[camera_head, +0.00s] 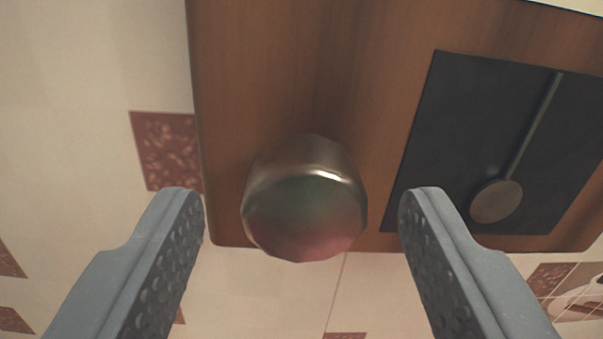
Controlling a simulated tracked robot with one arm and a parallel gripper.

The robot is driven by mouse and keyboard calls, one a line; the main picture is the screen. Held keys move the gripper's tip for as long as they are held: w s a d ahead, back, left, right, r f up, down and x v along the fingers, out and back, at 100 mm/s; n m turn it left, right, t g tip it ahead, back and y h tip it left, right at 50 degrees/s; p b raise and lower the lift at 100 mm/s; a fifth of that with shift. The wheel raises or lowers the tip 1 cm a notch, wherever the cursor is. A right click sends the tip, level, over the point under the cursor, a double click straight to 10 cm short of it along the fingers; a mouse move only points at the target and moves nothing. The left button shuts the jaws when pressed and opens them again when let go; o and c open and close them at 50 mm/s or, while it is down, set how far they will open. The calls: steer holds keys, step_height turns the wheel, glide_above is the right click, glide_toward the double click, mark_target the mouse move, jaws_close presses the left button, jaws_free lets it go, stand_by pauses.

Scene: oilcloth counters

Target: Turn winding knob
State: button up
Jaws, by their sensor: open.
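The winding knob (305,215) is a rounded, shiny metal knob with greenish and reddish reflections. It stands out from the lower left part of a brown wooden clock case (270,60). My gripper (300,205) is open, with one grey finger to the left of the knob and one to the right. There is a visible gap between each finger and the knob in the picture. How far the fingertips are from the knob in depth is hard to tell. Nothing is held.
A dark panel with a pendulum (495,200) is on the case to the right of the knob, close to the right finger. Behind the case is a cream tiled surface (80,60) with reddish-brown patterned squares. The area left of the case is clear.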

steer(key=shift+w, duration=0.45)
steer(key=c, duration=1)
steer(key=shift+d, duration=0.2)
steer(key=shift+a, duration=0.15)
steer(key=shift+m, duration=0.3)
